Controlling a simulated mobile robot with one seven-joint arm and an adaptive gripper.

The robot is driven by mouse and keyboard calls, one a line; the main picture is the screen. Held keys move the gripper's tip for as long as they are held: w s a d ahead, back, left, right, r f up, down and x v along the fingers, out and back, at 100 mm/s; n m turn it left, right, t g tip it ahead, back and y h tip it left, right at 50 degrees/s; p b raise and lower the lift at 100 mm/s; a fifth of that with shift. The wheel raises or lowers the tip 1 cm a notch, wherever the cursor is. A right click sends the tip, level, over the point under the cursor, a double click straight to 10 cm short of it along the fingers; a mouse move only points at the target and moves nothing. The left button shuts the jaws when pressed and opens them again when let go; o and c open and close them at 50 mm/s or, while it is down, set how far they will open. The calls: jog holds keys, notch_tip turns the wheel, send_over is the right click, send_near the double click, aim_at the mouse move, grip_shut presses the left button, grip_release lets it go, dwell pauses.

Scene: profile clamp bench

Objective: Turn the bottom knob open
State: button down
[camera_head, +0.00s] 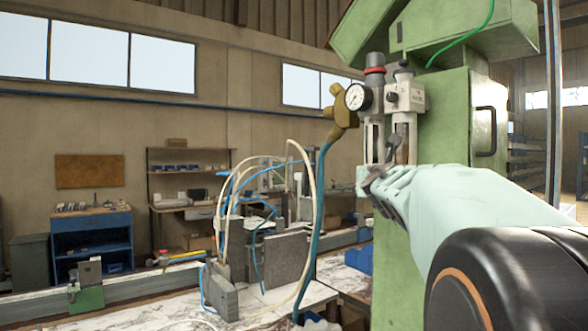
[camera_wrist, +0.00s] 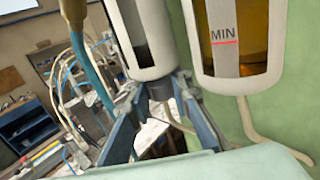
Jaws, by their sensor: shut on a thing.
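An air filter unit with a round gauge (camera_head: 357,97) is mounted on the green machine. Its two white-framed bowls hang down; the left bowl (camera_wrist: 145,40) is nearest my gripper, and the right bowl (camera_wrist: 232,45) shows a MIN mark and amber liquid. Below the left bowl is the small dark bottom knob (camera_wrist: 161,91). My gripper (camera_wrist: 157,97) is under that bowl, with its fingers on either side of the knob and shut on it. In the head view my gripper (camera_head: 375,181) hides the knob. How far the knob is turned cannot be told.
The green machine body (camera_head: 452,120) stands close behind and right of the unit. A brass valve (camera_head: 341,112) with a blue hose (camera_head: 320,190) hangs just left. A pale tube (camera_wrist: 246,120) runs below the right bowl. A bench with clamps and hoses lies further left.

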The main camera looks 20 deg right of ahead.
jog(key=r+h+p, duration=0.1)
jog(key=p, duration=0.1)
jog(key=shift+w+a+m+g+p, duration=0.1)
jog(key=shift+m+g+p, duration=0.3)
jog(key=m+g+h+p, duration=0.1)
jog(key=h+p, duration=0.1)
jog(key=p, duration=0.2)
jog(key=shift+m, duration=0.4)
jog(key=m+g+h+p, duration=0.2)
jog(key=g+p, duration=0.2)
jog(key=m+g+h+p, duration=0.3)
jog(key=shift+w+m+g+p, duration=0.1)
jog(key=shift+m+g+p, duration=0.2)
jog(key=shift+g+p, duration=0.1)
jog(key=shift+f+m+g+h+p, duration=0.1)
jog(key=shift+m+g+h+p, duration=0.3)
jog(key=shift+m+g+p, duration=0.65)
jog(key=shift+f+m+g, duration=0.25)
jog(key=shift+m+g, duration=0.2)
jog(key=shift+g, duration=0.8)
jog(key=shift+d+m+g, duration=0.2)
jog(key=shift+m+g, duration=1.6)
jog(key=shift+g, duration=1.3)
